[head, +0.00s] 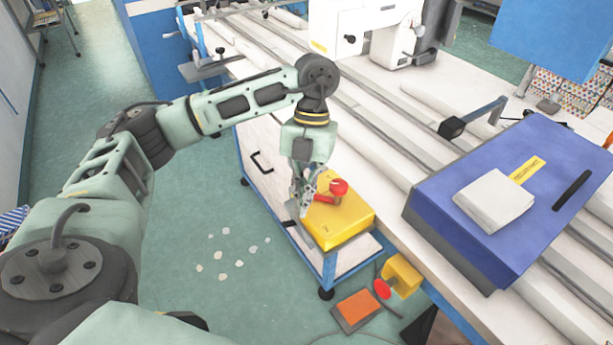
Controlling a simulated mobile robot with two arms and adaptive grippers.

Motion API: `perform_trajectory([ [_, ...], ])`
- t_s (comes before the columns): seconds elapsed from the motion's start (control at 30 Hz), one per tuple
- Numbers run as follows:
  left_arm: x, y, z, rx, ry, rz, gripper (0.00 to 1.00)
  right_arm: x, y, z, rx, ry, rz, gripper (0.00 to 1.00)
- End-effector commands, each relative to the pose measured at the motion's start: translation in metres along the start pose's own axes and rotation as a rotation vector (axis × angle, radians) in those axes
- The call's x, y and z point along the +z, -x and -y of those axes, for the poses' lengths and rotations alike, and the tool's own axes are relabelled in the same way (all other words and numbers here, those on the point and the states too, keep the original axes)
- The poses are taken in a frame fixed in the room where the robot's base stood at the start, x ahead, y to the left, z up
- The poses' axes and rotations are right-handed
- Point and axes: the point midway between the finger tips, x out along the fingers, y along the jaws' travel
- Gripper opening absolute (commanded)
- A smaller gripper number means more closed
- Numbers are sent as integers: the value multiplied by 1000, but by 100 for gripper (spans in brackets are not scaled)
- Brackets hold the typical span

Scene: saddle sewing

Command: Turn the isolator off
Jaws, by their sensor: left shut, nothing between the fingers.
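My left gripper (305,208) points down at the box's left side, shut and empty. Its fingers are beside the red lever. I cannot tell whether they touch it. The gripper partly hides the left edge of the box. My right gripper is not in view.
A blue machine housing (520,190) with a white block (495,200) on it stands to the right. White rails (400,150) run behind. Below are an orange pedal (357,310) and another yellow box (403,276). Scraps (222,255) lie on the open green floor.

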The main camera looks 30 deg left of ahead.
Motion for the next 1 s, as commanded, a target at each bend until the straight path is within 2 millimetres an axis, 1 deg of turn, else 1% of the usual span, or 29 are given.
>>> perform_trajectory([
  [0.03,-2,-11,-1,2,-1,-5,0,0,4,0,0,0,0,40],
  [0.17,-2,-39,-1,2,0,-5,0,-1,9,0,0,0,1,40],
  [0.3,17,-30,1,-3,1,0,0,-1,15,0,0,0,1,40],
  [0.5,33,-27,0,-1,0,0,0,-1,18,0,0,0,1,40],
  [0.67,37,-26,0,-1,-2,0,0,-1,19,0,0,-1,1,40],
  [1.0,38,-26,0,-1,-1,0,0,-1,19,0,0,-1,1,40],
])
